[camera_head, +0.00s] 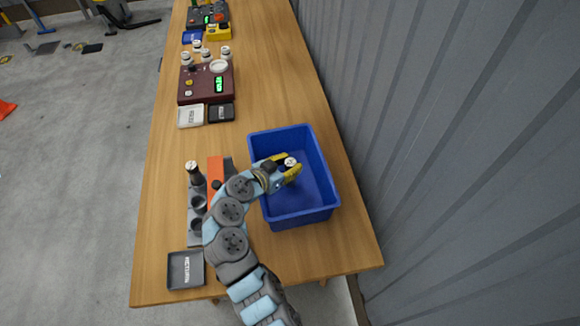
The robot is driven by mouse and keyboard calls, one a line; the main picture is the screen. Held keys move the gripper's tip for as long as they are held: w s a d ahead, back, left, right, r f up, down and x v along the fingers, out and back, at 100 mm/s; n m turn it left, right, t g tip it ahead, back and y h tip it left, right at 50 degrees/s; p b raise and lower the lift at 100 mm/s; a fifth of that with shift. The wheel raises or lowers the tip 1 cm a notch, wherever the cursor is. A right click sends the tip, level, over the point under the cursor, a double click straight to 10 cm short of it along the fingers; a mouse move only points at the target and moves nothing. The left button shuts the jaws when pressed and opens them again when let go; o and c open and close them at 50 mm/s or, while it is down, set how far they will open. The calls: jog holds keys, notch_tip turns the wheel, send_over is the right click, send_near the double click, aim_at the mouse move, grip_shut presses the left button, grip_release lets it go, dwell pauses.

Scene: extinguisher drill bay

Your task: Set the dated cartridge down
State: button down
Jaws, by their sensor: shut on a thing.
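My gripper (288,170), with yellow fingers, is over the blue bin (322,160). It is shut on a small cartridge (291,161), of which the white top shows between the fingertips. Any date on it is too small to read. The cartridge's lower part is hidden, so I cannot tell whether it touches the bin's floor. Another cartridge (193,170), dark with a white cap, stands upright in the grey rack (191,238) left of my arm.
A dark tray marked RETURN (185,270) lies at the front left. An orange block (215,168) stands beside the rack. Farther back are a white tray (190,116), a black tray (221,113) and a maroon console (207,83) with several white-capped cartridges. A grey wall (450,130) borders the right.

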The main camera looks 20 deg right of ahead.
jog(key=shift+f, duration=0.85)
jog(key=shift+f+b, duration=0.2)
jog(key=shift+b, duration=0.1)
jog(key=c, duration=0.8)
grip_release()
jog(key=shift+r, duration=0.1)
jog(key=shift+r+p, duration=0.15)
jog(key=shift+p, duration=0.2)
jog(key=v, duration=1.2)
jog(key=shift+w, duration=0.1)
